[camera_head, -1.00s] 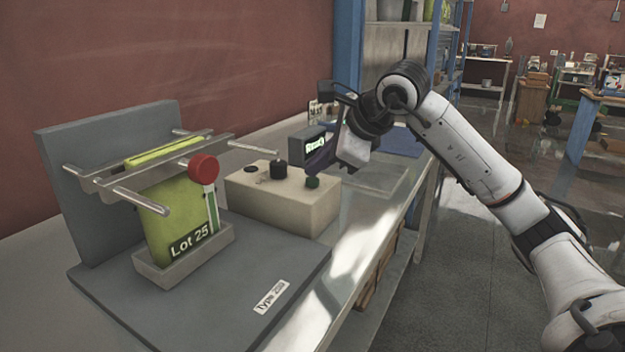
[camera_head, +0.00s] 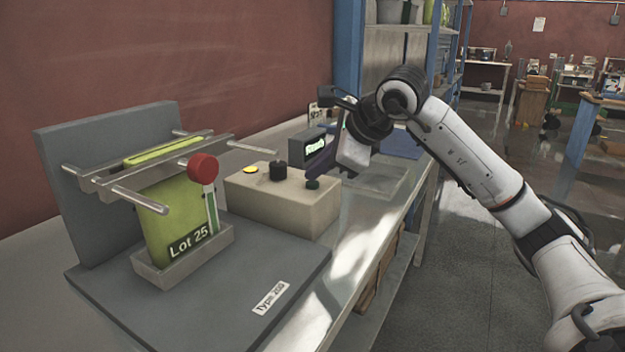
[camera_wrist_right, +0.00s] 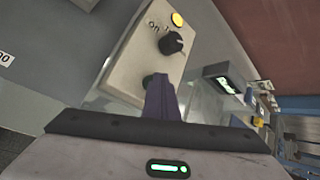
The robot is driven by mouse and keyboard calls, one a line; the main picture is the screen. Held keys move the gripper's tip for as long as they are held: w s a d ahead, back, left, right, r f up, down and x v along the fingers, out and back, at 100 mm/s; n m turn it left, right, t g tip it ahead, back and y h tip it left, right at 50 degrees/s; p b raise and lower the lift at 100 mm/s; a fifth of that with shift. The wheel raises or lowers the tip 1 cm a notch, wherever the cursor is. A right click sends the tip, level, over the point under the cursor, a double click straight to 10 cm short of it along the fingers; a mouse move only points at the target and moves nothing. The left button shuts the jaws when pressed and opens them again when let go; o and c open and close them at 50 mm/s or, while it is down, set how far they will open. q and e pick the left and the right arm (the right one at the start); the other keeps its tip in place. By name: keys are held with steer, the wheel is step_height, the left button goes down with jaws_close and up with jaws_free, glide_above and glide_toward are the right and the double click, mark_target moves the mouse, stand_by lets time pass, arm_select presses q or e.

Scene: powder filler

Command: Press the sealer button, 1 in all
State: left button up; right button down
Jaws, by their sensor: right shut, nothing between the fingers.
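The sealer's control box (camera_head: 285,207) is a beige block on the metal bench. Its top carries a lit yellow lamp (camera_head: 250,170), a black knob (camera_head: 278,171) and a small dark round button (camera_head: 312,184). My right gripper (camera_head: 311,177) is shut and empty, its purple fingers pointing down with their tips right at the button. In the right wrist view the shut fingers (camera_wrist_right: 158,80) partly cover the dark button (camera_wrist_right: 151,80); I cannot tell if they touch it. The knob (camera_wrist_right: 171,43) and yellow lamp (camera_wrist_right: 178,20) show beyond. My left gripper is not in view.
A small display reading Ready (camera_head: 313,146) stands behind the box. A blue shelf post (camera_head: 348,60) rises behind.

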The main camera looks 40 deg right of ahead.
mark_target(317, 184)
steer(key=shift+r+p, duration=0.8)
steer(key=shift+r, duration=0.05)
step_height(317, 184, up, 5)
steer(key=p, duration=0.4)
steer(key=shift+p, duration=0.4)
stand_by(0.4)
